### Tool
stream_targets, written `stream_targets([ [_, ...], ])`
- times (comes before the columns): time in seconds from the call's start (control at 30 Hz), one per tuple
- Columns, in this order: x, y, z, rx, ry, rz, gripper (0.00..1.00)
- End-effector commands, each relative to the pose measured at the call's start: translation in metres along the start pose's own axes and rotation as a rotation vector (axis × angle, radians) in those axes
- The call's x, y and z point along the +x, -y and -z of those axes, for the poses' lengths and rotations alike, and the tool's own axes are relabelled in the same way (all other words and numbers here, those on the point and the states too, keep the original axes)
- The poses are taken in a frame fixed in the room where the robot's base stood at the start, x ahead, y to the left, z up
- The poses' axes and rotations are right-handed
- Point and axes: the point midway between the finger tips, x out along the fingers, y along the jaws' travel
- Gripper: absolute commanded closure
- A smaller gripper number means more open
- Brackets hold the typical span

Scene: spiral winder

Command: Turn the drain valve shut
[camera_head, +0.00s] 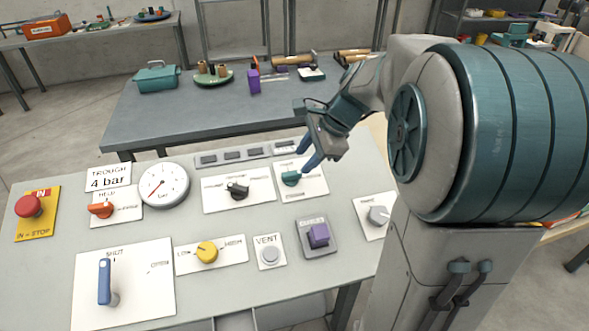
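A blue lever handle (104,283) stands on a white plate (150,307) at the lower left of the panel. The plate reads SHUT above the lever and OPEN to its upper right; the lever's upper end lies near SHUT. I cannot read the word drain anywhere. My gripper (307,153) is over the back right of the panel, far from this lever. Its two blue fingers look apart, with nothing seen between them. They are above and beside a small teal knob (291,178); I cannot tell whether they touch it.
The panel also holds a red stop button (28,206), an orange knob (101,209), a gauge (164,186), a black knob (238,190), a yellow knob (207,251), a vent button (270,255) and a purple block (318,235). A grey table (190,122) stands behind.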

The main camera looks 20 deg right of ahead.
Motion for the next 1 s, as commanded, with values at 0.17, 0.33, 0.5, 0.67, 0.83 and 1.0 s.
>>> stream_targets([
  [0.17,0.036,-0.001,0.000,0.000,0.001,-0.005,0.64],
  [0.33,0.056,-0.001,0.000,0.000,0.001,-0.002,0.64],
  [0.5,0.063,0.000,0.000,-0.001,-0.001,0.000,0.64],
  [0.67,0.064,0.000,0.000,-0.001,0.000,0.000,0.64],
  [0.83,0.064,0.000,0.000,-0.001,0.000,0.000,0.89],
  [1.0,0.063,0.000,0.000,-0.002,-0.001,0.000,1.00],
])
